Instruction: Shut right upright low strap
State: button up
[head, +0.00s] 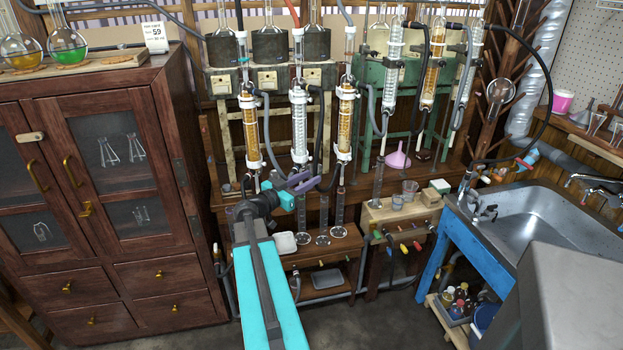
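My gripper (303,182) reaches in from the front. Its two grey-purple fingers look apart, with nothing seen between them, in front of and below the middle glass column (299,125). Three strapped columns hang on the cream rack; the right one (346,115) has amber filling. A white low strap (343,152) wraps its lower end, up and right of my fingers. A white upper strap (346,88) is above it. More columns hang on the green rack further right, also with white bands. At this size I cannot tell whether any strap is open or shut.
Glass cylinders (339,205) stand on a low shelf below the columns. A pink funnel (398,158) and small beakers (409,190) are to the right, before the sink (560,215). A wooden cabinet (105,190) fills the left. Hoses hang between the columns.

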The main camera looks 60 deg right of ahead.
jog(key=shift+o, duration=0.2)
